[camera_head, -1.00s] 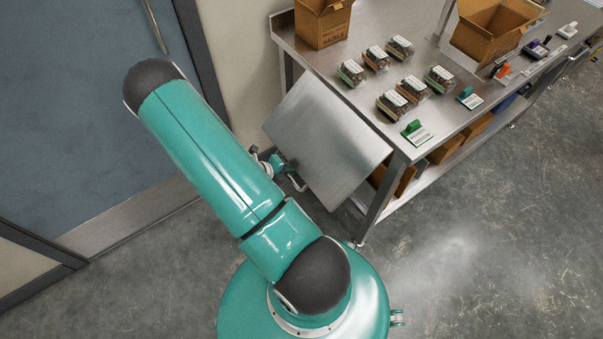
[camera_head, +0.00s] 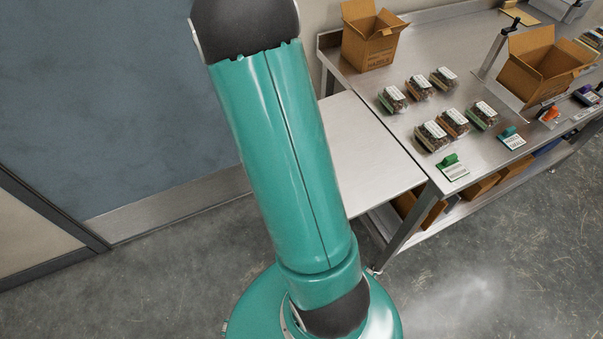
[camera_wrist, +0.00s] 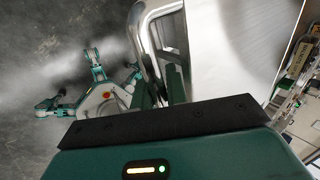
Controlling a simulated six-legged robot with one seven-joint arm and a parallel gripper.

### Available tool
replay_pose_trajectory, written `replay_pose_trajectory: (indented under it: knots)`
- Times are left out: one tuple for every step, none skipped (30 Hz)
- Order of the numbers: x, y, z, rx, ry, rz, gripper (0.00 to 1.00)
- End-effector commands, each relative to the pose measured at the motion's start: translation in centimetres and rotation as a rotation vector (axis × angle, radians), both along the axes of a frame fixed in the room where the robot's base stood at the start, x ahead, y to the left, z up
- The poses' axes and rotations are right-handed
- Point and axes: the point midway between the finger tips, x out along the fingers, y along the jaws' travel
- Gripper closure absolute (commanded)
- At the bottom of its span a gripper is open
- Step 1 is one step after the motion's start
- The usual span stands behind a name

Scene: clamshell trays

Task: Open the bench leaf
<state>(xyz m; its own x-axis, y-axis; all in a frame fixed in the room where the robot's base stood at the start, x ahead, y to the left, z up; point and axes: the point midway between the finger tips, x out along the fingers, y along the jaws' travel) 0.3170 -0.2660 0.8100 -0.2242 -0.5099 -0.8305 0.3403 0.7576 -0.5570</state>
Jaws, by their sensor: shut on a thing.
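The bench leaf (camera_head: 372,150) is a flat metal panel at the left end of the steel bench (camera_head: 440,120). It is raised and looks about level with the bench top. In the wrist view the leaf (camera_wrist: 232,45) fills the upper middle, with its curved metal handle (camera_wrist: 143,42) along its left edge. My gripper (camera_wrist: 172,84) is shut on that handle. In the head view my arm hides the gripper, the handle and the leaf's left edge.
Several clamshell trays (camera_head: 453,122) stand on the bench near the leaf. An open carton (camera_head: 369,42) stands at the back by the wall, and another (camera_head: 540,68) farther right. A blue door (camera_head: 120,100) is at the left. The floor in front is clear.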

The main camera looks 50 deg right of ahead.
Motion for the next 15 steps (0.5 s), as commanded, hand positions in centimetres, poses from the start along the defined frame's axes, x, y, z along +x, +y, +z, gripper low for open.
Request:
replay_pose_trajectory:
  knots:
    - [0.4,0.8,0.4,0.010,-0.009,0.011,1.00]
    - [0.5,0.8,0.6,0.011,-0.008,0.012,1.00]
    - [0.5,0.8,0.9,0.012,-0.008,0.012,1.00]
    - [0.5,0.9,1.1,0.012,-0.008,0.012,1.00]
    - [0.5,0.9,1.2,0.012,-0.008,0.012,1.00]
    - [0.5,0.9,1.3,0.012,-0.007,0.012,1.00]
    - [0.5,0.9,1.4,0.012,-0.007,0.012,1.00]
    - [0.5,0.9,1.5,0.012,-0.007,0.013,1.00]
    - [0.5,0.9,1.6,0.012,-0.007,0.013,1.00]
    - [0.5,1.0,1.6,0.012,-0.007,0.013,1.00]
    - [0.5,1.0,1.6,0.012,-0.007,0.013,1.00]
    - [0.5,1.0,1.6,0.012,-0.007,0.013,1.00]
    - [0.5,1.0,1.6,0.012,-0.007,0.013,1.00]
    - [0.5,1.0,1.6,0.012,-0.007,0.013,1.00]
    - [0.5,1.0,1.6,0.012,-0.007,0.013,1.00]
